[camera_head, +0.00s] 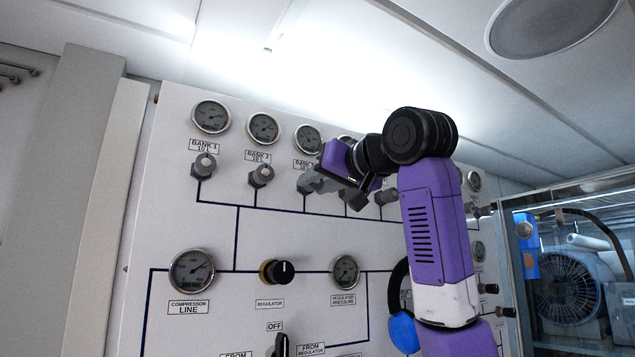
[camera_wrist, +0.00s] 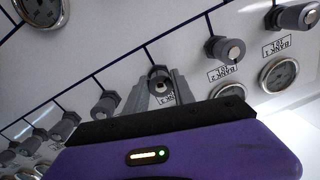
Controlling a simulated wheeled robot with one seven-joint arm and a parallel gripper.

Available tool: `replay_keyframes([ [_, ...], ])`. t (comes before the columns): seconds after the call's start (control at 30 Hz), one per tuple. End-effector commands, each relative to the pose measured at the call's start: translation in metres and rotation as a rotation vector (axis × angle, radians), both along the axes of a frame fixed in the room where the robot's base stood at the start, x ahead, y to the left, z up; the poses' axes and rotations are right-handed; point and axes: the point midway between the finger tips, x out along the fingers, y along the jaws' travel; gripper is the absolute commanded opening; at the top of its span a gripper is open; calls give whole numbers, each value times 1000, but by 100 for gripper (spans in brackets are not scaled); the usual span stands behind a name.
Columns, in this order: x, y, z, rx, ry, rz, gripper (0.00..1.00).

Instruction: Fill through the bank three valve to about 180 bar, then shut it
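The bank three valve is a grey knob (camera_wrist: 160,78) below the third gauge (camera_head: 307,139) in the top row. In the head view my gripper (camera_head: 312,184) is at this knob and covers most of it and part of its label. In the wrist view, which sees the panel upside down, the two grey fingers (camera_wrist: 162,88) stand on either side of the knob. I cannot tell whether they press on it or stand just clear. The gauge needles are too small to read exactly.
The bank one knob (camera_head: 204,165) and bank two knob (camera_head: 261,177) are close on the left. Below are the compressor line gauge (camera_head: 191,271), black regulator knob (camera_head: 277,272), regulated pressure gauge (camera_head: 345,271) and a selector (camera_head: 281,344). My arm hides part of the panel's right side.

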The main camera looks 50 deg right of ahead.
Motion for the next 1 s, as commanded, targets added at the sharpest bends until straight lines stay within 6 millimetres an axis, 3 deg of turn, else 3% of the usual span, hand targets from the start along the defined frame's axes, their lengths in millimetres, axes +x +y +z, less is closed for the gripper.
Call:
replay_keyframes([
  [0.03, 0, 0, 0, 0, 0, -1, 17],
  [0.13, 0, -1, 0, 0, 0, -2, 0],
  [0.47, -1, -1, 0, -38, 12, -2, 0],
  [1.0, -1, -3, 0, -363, 107, -4, 0],
])
